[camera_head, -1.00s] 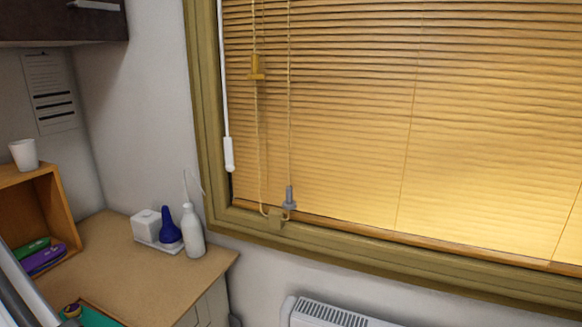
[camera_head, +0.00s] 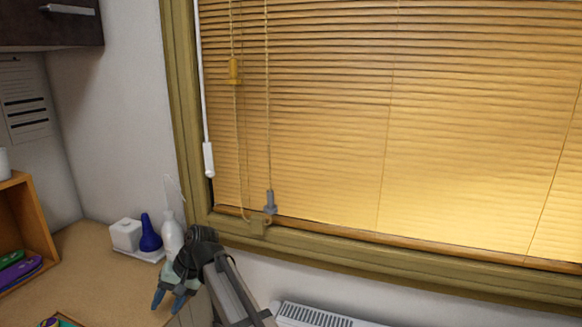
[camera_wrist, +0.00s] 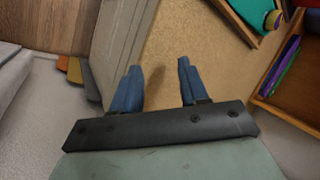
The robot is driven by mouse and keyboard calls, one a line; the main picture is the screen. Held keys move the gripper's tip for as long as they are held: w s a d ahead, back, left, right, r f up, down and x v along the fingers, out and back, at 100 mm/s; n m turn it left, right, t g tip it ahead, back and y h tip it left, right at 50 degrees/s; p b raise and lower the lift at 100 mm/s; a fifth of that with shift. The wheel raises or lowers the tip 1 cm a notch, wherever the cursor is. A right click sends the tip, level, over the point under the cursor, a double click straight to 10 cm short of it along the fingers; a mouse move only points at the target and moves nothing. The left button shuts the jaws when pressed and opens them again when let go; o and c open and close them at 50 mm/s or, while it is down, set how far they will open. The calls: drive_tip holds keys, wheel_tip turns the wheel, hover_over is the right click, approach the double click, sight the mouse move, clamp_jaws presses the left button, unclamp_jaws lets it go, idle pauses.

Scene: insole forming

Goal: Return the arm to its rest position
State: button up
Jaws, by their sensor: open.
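My gripper (camera_head: 172,299) is in the head view at lower left, over the right edge of the tan counter (camera_head: 82,252). In the wrist view my gripper (camera_wrist: 160,86) shows two blue fingers spread apart with nothing between them, above the bare counter top (camera_wrist: 205,45). The gripper is open and empty. My arm reaches up to it from the bottom of the head view and hides part of the counter's edge.
A white bottle (camera_head: 172,236) stands just behind my gripper, beside a blue bulb (camera_head: 150,234) and a white box (camera_head: 126,235). An orange shelf box (camera_head: 33,215) is at left. A window with blinds (camera_head: 400,120) and a heater (camera_head: 315,315) are at right.

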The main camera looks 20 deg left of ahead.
drive_tip(key=s+d+f+m+g+h, duration=0.2)
drive_tip(key=d+f+m, duration=0.6)
drive_tip(key=d+f, duration=3.3)
drive_tip(key=s+d+f+h, duration=0.1)
drive_tip(key=s+d+f, duration=0.2)
drive_tip(key=s+d, duration=0.2)
drive_tip(key=s+d+f+h, duration=0.1)
drive_tip(key=s+d+f, duration=0.3)
drive_tip(key=d, duration=0.8)
drive_tip(key=s+d+f+h, duration=0.1)
drive_tip(key=s+d+f, duration=0.3)
drive_tip(key=s+d, duration=0.3)
drive_tip(key=shift+s+d+f+g, duration=0.2)
drive_tip(key=shift+s+d+g, duration=0.1)
drive_tip(key=shift+d, duration=0.95)
